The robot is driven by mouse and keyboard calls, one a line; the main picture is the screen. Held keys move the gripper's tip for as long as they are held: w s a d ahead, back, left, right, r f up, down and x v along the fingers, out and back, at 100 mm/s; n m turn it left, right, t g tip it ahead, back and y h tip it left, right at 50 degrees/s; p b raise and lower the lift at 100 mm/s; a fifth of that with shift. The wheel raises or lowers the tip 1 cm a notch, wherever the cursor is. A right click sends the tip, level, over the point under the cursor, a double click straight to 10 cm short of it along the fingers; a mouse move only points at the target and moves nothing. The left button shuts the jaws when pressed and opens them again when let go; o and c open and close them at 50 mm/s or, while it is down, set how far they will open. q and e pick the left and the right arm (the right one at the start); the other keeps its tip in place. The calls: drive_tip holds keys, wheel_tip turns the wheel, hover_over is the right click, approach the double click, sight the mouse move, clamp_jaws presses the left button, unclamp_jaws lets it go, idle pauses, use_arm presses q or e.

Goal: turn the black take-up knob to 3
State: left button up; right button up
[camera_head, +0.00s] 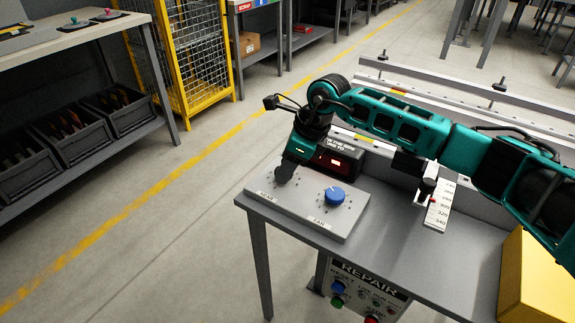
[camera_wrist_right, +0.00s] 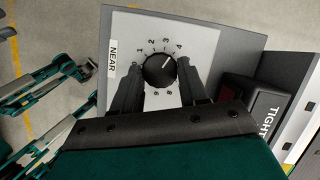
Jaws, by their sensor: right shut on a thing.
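The black take-up knob (camera_wrist_right: 159,71) sits on a pale dial plate marked with numbers, beside a NEAR label. Its white pointer line aims up and right, between 3 and 4 as I see it; the exact mark is hard to tell. My right gripper (camera_wrist_right: 159,66) is shut on the knob, one finger on each side. In the head view my right gripper (camera_head: 287,173) reaches down to the left part of the grey control panel (camera_head: 346,226) and mostly hides the knob. My left gripper is not clearly seen.
A black box with a red display (camera_head: 333,160) stands behind. A white scale (camera_head: 438,206) and a yellow block (camera_head: 538,280) are to the right. The floor left of the table is clear.

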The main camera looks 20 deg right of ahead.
drive_tip(key=n+g+b, duration=0.1)
drive_tip(key=n, duration=0.1)
drive_tip(key=shift+w+f+n, duration=0.1)
drive_tip(key=shift+w+n, duration=0.05)
drive_tip(key=shift+n, duration=0.15)
drive_tip(key=shift+d+n+g+b, duration=0.1)
drive_tip(key=shift+n+g+b, duration=0.3)
drive_tip(key=shift+n+b, duration=0.5)
drive_tip(key=shift+n, duration=0.3)
drive_tip(key=shift+y, duration=0.3)
drive_tip(key=o, duration=1.1)
drive_tip(key=shift+c, duration=0.2)
drive_tip(key=p+v, duration=0.2)
drive_tip(key=v, duration=1.1)
drive_tip(key=shift+w, duration=0.1)
